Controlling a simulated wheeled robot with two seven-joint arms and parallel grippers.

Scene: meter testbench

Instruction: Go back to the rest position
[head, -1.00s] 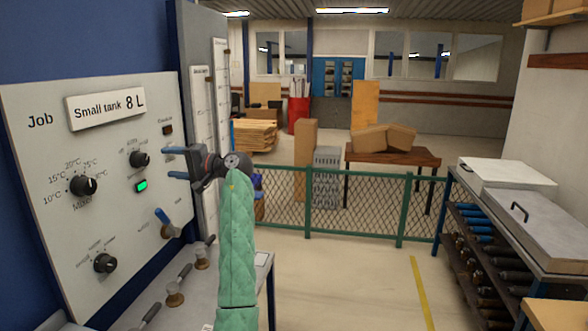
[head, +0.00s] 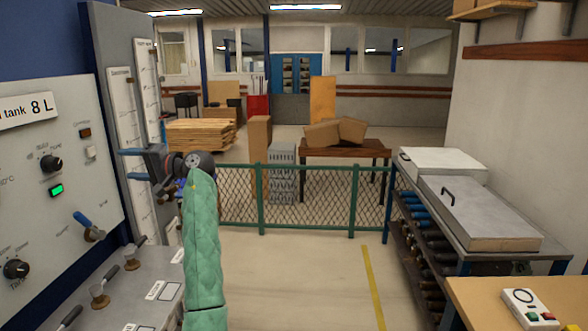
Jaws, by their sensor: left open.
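My left gripper (head: 130,164) is in the head view, at the end of an arm in a green sleeve. Its two blue fingers point left toward the bench panel and stand apart, with nothing between them. It appears in front of the tall gauge boards. The control panel (head: 60,150) at the left carries black knobs, a lit green indicator (head: 56,190) and a blue-handled lever (head: 88,227). No gripper finger seems to touch the panel's controls. My right gripper is not in view.
The grey bench top (head: 120,285) with valve handles lies at lower left. A green mesh fence (head: 310,200) crosses the middle. A rack with pipes (head: 420,240) stands at right, and a wooden table with a button box (head: 528,307) at lower right. The floor between is clear.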

